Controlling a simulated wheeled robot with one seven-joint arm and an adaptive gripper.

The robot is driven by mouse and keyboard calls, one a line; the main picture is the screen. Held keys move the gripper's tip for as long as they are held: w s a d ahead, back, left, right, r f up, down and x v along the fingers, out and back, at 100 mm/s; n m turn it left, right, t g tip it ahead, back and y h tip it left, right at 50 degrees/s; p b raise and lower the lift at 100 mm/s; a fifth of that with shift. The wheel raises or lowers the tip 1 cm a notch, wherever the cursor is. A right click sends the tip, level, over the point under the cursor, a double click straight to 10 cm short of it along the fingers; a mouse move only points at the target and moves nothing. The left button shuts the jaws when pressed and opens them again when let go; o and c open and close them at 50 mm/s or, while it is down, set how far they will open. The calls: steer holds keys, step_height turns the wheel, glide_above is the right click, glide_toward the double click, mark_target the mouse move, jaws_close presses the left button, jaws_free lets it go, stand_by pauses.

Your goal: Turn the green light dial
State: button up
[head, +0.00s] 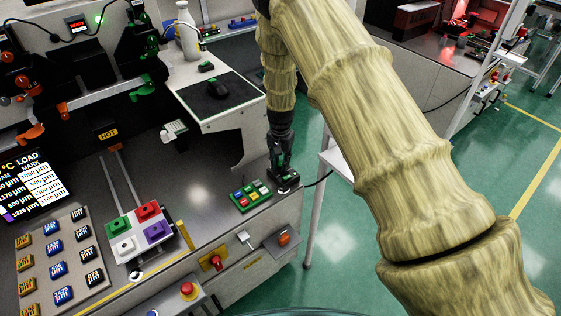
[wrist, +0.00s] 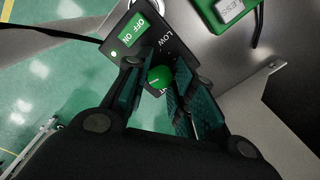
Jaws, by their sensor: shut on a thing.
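The green dial (wrist: 160,77) sits on a small black control box (wrist: 172,45) with a green OFF/ON label and the word LOW. In the wrist view, my gripper (wrist: 162,84) has one finger on each side of the dial and is shut on it. In the head view, my gripper (head: 281,157) points down onto the black control box (head: 289,183) at the bench's right corner. The dial is hidden there by the gripper.
A green button box (head: 250,195) stands just left of the control box. A black cable (wrist: 50,32) runs from the control box. A red stop button (head: 187,289) and an orange button (head: 284,239) are on the bench front.

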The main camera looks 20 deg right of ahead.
mark_target(280, 163)
steer(key=shift+w, duration=0.1)
steer(key=o, duration=1.1)
steer(key=shift+c, duration=0.2)
step_height(280, 163, up, 12)
